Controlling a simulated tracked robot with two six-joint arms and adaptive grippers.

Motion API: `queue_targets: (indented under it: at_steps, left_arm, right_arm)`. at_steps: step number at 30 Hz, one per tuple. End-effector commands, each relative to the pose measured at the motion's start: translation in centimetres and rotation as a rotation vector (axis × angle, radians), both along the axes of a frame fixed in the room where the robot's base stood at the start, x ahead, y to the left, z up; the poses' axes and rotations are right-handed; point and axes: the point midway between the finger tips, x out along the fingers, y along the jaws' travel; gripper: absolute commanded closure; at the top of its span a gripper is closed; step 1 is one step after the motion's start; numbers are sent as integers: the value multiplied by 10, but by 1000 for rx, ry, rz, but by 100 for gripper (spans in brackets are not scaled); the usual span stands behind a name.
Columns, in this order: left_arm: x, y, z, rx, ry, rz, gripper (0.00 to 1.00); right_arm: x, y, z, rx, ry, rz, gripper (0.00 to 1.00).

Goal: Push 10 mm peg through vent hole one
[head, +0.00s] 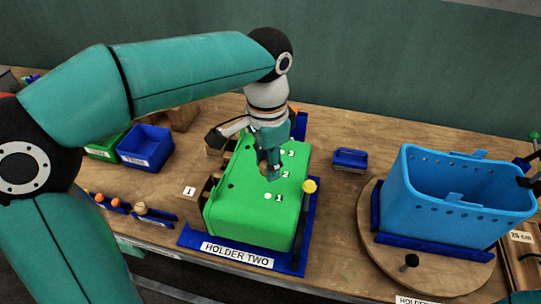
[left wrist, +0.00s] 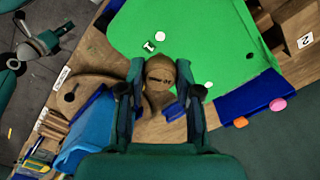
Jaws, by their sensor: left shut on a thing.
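The green tub (head: 245,190) lies upside down in the blue holder two (head: 303,240). Its top has labels 1, 2 and 3, with a white round spot by label 1 (head: 267,197); that spot also shows in the left wrist view (left wrist: 160,36). My left gripper (head: 269,165) is over the tub near label 2, pointing down. It is shut on a brown peg handle (left wrist: 160,72), which has dark marking too small to read. The peg's lower end is hidden, so I cannot tell whether it touches the tub. Teal parts, perhaps my right gripper (left wrist: 40,42), show top left in the left wrist view.
A blue perforated tub (head: 455,225) stands on a round wooden turntable (head: 368,228) at right. A blue bin (head: 146,147) is at the left. A yellow knob (head: 310,186) rises at the green tub's right edge.

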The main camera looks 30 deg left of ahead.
Motion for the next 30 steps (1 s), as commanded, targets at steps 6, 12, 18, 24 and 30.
queue_targets:
  at_steps: [6,12,18,24,30]
  left_arm:
    - [0,0,1,1,0,1,83]
    - [-1,0,-10,2,0,2,83]
    - [-1,1,-27,1,0,3,83]
    - [-1,1,-44,2,1,3,83]
    - [-1,1,-54,2,0,4,83]
  right_arm:
    - [0,0,2,0,0,0,100]
    - [0,0,-6,0,0,0,100]
    - [0,0,-19,0,-1,0,100]
    - [0,0,-31,0,-1,0,100]
    - [0,0,-38,0,-1,0,100]
